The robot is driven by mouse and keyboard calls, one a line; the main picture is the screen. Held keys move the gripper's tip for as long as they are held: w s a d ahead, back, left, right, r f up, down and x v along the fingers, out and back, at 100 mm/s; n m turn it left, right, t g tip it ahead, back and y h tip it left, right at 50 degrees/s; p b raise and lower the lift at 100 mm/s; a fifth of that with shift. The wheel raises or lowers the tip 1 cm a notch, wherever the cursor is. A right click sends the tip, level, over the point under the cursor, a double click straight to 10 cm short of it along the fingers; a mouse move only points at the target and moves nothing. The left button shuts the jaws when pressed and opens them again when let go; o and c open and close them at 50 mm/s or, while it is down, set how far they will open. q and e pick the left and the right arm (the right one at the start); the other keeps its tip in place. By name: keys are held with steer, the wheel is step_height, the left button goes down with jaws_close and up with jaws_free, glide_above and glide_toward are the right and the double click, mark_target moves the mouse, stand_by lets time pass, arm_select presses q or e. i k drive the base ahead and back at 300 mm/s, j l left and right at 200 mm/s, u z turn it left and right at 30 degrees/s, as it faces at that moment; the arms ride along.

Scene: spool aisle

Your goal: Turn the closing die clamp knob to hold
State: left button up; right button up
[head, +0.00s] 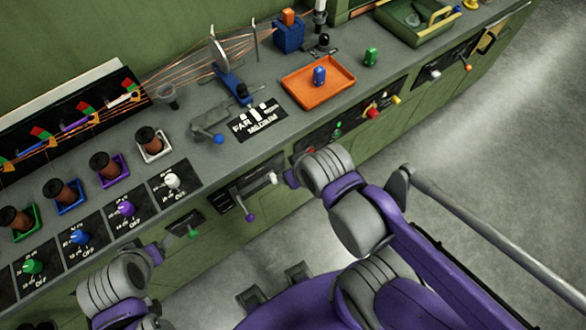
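I cannot read which knob is the closing die clamp. A white knob (272,178) sits on a dark front panel (252,191), beside a purple-tipped lever (249,217). My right gripper (290,178) is just right of this white knob, seen mostly from behind; a small gap seems to separate them. Its fingers are largely hidden by my wrist. Another white knob (434,74) is on a front panel farther right, with an orange-tipped lever (467,67). My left gripper (155,252) is low at the left, before the bench front, its fingers not clearly shown.
Spools such as the rightmost brown one (147,138) stand in coloured trays behind white, purple, blue and green knobs marked OFF. An orange tray (317,83) holds a blue piece (319,75). A green lever (193,232) lies near my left gripper. The floor (480,180) at right is clear.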

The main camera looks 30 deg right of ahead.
mark_target(324, 38)
steer(key=z, duration=1.3)
